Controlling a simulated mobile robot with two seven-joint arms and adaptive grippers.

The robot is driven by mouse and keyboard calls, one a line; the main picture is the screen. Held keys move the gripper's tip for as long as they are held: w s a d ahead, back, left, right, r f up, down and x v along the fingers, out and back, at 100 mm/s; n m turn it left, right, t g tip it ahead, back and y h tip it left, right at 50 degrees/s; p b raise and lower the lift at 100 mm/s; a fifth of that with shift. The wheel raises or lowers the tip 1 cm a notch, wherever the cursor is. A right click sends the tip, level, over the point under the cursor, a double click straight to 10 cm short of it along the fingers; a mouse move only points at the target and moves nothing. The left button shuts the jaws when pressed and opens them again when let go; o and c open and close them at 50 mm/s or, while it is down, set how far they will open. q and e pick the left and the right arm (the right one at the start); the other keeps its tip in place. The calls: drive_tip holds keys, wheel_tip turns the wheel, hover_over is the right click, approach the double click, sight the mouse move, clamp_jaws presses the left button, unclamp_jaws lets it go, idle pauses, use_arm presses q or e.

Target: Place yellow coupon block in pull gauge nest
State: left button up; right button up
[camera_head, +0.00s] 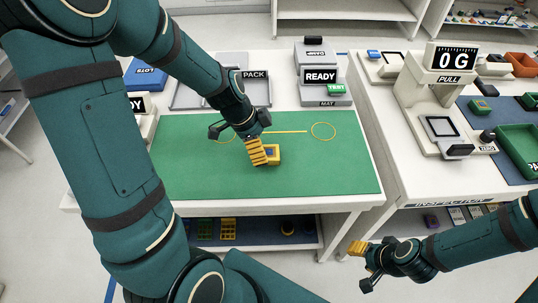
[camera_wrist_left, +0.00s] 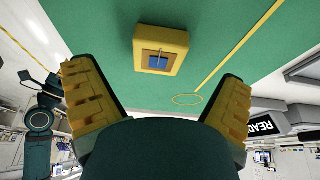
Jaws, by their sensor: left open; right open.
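The yellow coupon block (camera_head: 272,153), with a blue centre, lies on the green mat (camera_head: 330,172) of the middle table. My left gripper (camera_head: 260,155) is over the mat right beside the block and partly covers it in the head view. In the left wrist view the block (camera_wrist_left: 161,50) lies ahead of the two spread yellow fingers (camera_wrist_left: 158,100), with nothing between them. The pull gauge (camera_head: 440,85) stands on the right table, its display reading 0 G. Its square framed nest (camera_head: 440,127) looks empty. My right gripper (camera_head: 362,262) is open and empty, low in front of the tables.
A READY tester (camera_head: 322,76) and a grey PACK tray (camera_head: 190,95) stand at the mat's back edge. A green bin (camera_head: 518,145) and small blocks (camera_head: 481,106) are on the right table's blue mat. A gap separates the two tables. The mat's right half is clear.

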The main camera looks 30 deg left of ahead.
sight(269, 152)
use_arm(q)
drive_tip(key=b+x, duration=0.1)
drive_tip(key=x, duration=0.3)
drive_tip(key=shift+d+f, duration=0.15)
drive_tip(key=shift+c, duration=0.2)
drive_tip(key=c, duration=1.3)
wheel_tip(269, 152, up, 9)
drive_tip(key=p, duration=0.3)
drive_tip(key=shift+r, duration=0.55)
